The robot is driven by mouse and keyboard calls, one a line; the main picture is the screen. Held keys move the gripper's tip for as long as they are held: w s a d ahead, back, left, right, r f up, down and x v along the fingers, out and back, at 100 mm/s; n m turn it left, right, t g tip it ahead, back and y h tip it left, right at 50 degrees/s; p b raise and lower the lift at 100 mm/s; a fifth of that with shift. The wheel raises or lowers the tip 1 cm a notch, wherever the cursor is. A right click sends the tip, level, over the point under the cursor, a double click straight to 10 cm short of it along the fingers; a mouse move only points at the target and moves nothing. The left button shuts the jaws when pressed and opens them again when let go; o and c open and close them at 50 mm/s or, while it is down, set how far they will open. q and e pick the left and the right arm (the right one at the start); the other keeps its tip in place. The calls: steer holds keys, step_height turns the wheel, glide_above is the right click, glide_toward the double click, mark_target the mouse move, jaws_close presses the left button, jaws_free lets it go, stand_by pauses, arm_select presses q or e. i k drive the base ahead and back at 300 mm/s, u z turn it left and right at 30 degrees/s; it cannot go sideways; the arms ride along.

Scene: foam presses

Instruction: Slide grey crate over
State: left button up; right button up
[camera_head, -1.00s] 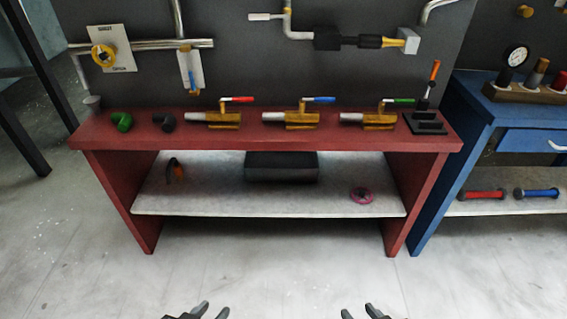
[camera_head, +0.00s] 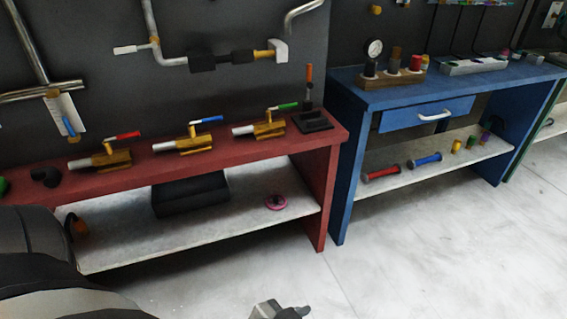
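Part of a gripper (camera_head: 280,311), seemingly my right one, shows at the bottom edge, well below and in front of the bench. It is cut off by the frame, so its opening cannot be told. Nothing of mine touches the crate.
An orange and black object (camera_head: 77,226) lies at the shelf's left end. Valves (camera_head: 183,141) stand on the bench top. A blue bench (camera_head: 345,170) stands to the right. The floor in front is clear.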

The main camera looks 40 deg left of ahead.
mark_target(175, 197)
steer(key=z, duration=0.95)
steer(key=k, duration=1.1)
steer(key=u, duration=1.8)
